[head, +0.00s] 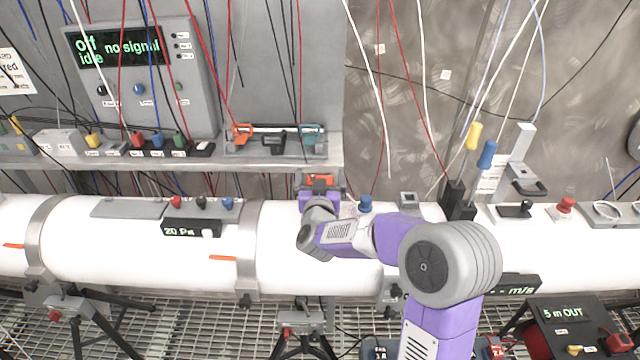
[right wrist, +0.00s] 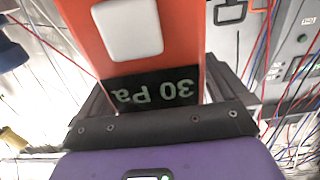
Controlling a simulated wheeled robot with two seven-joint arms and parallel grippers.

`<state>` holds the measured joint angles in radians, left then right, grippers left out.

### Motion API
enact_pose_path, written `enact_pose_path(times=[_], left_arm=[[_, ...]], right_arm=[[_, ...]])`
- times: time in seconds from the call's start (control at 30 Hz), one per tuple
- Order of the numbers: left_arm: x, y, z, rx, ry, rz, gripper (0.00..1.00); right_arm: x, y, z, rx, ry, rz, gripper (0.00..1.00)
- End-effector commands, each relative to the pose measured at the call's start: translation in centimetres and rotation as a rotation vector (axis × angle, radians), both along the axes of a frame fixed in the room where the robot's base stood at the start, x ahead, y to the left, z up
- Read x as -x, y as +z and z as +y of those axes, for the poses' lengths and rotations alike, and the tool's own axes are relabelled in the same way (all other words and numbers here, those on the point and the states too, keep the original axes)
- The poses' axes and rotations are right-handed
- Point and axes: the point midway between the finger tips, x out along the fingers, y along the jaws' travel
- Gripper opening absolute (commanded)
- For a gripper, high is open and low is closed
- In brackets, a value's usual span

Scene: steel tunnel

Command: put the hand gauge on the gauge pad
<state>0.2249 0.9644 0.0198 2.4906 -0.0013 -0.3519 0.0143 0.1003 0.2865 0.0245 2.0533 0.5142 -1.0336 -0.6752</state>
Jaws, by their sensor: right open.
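The hand gauge is an orange body with a pale square button and a dark display reading "30 Pa"; it fills the upper middle of the right wrist view (right wrist: 182,52). In the head view a little of its orange (head: 322,180) shows at my right gripper (head: 320,186), above the white pipe and in front of the shelf. The dark fingers of my right gripper lie on either side of the gauge, open. Whether they touch it I cannot tell. A flat grey plate (head: 128,208) on top of the pipe may be the gauge pad. My left gripper is out of view.
The white pipe (head: 130,245) crosses the view, with a "20 Pa" display (head: 190,228) on it. The shelf (head: 250,165) behind holds a tool rack (head: 275,145). Loose wires hang in front of the wall. Yellow and blue probes (head: 472,137) stand right of my arm.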

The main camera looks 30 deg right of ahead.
Motion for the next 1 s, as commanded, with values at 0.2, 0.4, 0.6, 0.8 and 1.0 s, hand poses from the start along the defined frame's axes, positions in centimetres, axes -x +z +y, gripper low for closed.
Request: enact_pose_path(times=[0.2,0.4,0.6,0.8,1.0], left_arm=[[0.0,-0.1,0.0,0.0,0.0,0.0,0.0],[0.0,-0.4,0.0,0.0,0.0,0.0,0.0],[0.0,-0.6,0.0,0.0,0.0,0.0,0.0],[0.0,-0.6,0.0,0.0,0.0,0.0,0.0],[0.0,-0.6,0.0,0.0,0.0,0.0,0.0]], right_arm=[[2.0,0.3,1.4,0.001,0.004,-0.001,1.0],[5.8,0.2,3.6,0.0,0.003,-0.001,1.0],[8.8,0.2,5.5,0.0,0.002,0.0,1.0],[10.1,0.2,6.2,0.001,0.0,0.0,1.0],[10.3,0.2,6.3,0.001,0.0,0.001,1.0]])
